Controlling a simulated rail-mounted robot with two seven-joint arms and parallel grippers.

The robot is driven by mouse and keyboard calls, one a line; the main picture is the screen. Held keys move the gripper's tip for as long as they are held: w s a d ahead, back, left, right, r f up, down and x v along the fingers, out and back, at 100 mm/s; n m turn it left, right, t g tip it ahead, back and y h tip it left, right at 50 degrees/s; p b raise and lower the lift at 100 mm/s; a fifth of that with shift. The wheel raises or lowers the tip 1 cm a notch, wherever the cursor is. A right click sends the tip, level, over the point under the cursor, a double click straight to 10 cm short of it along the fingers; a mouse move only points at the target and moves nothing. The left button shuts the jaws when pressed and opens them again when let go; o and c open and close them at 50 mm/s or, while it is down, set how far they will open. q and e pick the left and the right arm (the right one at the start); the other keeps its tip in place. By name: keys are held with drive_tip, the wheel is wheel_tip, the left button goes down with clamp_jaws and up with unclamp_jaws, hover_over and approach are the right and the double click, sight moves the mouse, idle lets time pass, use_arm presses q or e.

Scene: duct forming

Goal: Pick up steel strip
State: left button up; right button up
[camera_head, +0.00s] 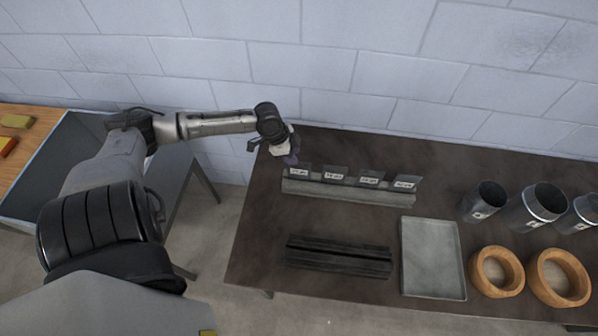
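Several small dark steel strips with white labels stand in a row in a light grey slotted holder (348,192) on the dark table. The leftmost strip (300,171) is nearest to my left gripper (273,152). My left gripper reaches in from the left, above the table's left back part, just up and left of that strip. A gap shows between its fingers and they look apart, with nothing seen between them. Whether a fingertip touches the strip I cannot tell. My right gripper is not in view.
A dark ridged block (338,257) lies in front of the holder. A shallow grey tray (432,258) is right of it. Metal cylinders (484,201) and wooden rings (497,271) stand at the right. A grey bin (48,160) is at the left. A block wall closes the back.

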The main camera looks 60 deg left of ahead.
sight(299, 172)
use_arm(q)
drive_tip(key=shift+x, duration=2.95)
drive_tip(key=shift+s, duration=0.1)
drive_tip(key=shift+c, duration=0.5)
clamp_jaws()
